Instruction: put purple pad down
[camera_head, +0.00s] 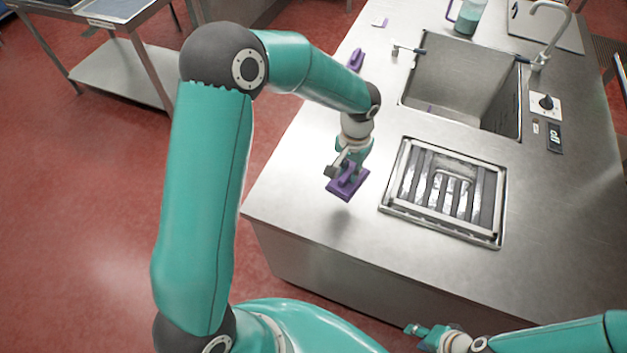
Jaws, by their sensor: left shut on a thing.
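The purple pad (347,187) is held by my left gripper (344,174) over the left part of the steel counter (310,190), left of the grated drain. A dark shadow lies just below it, and I cannot tell for sure whether it touches the counter. My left gripper is shut on the pad and points down. My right gripper (419,331) is low in the picture, in front of the counter and away from the pad. Its fingers are too small to read.
A grated drain (447,190) is set in the counter, with a sink basin (462,85) behind it. Another purple item (356,59) lies near the left edge. A jug (468,17) stands at the back, beside a tap (541,40). A control knob (546,103) is at right.

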